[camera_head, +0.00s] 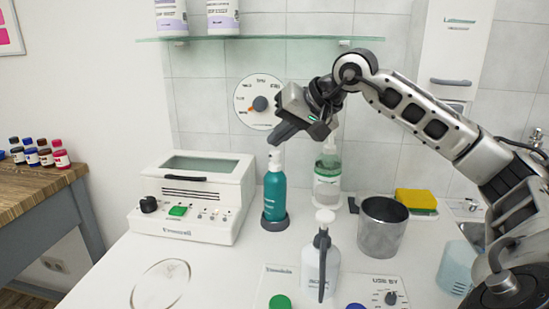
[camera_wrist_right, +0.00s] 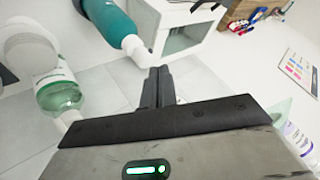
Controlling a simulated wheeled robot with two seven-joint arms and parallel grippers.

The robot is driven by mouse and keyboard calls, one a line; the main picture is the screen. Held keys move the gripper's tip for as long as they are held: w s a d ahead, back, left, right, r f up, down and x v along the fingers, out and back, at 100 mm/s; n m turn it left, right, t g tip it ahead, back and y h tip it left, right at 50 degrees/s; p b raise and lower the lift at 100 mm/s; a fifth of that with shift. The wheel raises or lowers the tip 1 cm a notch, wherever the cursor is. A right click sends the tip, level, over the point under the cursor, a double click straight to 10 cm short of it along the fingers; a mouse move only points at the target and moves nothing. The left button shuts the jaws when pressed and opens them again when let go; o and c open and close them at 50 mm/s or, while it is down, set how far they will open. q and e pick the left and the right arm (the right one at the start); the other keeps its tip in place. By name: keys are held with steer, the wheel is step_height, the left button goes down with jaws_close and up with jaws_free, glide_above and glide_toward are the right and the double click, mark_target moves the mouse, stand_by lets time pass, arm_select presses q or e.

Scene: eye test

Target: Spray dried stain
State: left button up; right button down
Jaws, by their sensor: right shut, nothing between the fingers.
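A faint ring-shaped stain (camera_head: 160,287) lies on the white counter at the front left. A teal bottle (camera_head: 274,193) with a white nozzle stands upright on a dark round base at the middle. A white spray bottle (camera_head: 320,262) with a grey trigger stands nearer the front. My right gripper (camera_head: 276,138) is shut and empty just above the teal bottle's top. In the right wrist view its closed fingers (camera_wrist_right: 158,88) are beside the nozzle of the teal bottle (camera_wrist_right: 110,22); I cannot tell whether they touch. My left gripper is out of view.
A white machine (camera_head: 190,227) stands left of the teal bottle. A clear green-labelled bottle (camera_head: 327,180), a metal cup (camera_head: 383,228) and a yellow sponge (camera_head: 416,199) are to the right. A glass shelf (camera_head: 260,38) hangs above. The front left counter is mostly clear.

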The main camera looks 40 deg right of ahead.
steer(key=shift+f+b, duration=0.6)
steer(key=shift+f, duration=0.05)
stand_by(0.8)
steer(key=shift+r, duration=0.1)
steer(key=shift+r+p, duration=1.05)
steer(key=shift+p, duration=0.05)
step_height(320, 180, up, 6)
steer(key=p, duration=0.6)
steer(key=shift+f, duration=0.1)
stand_by(1.9)
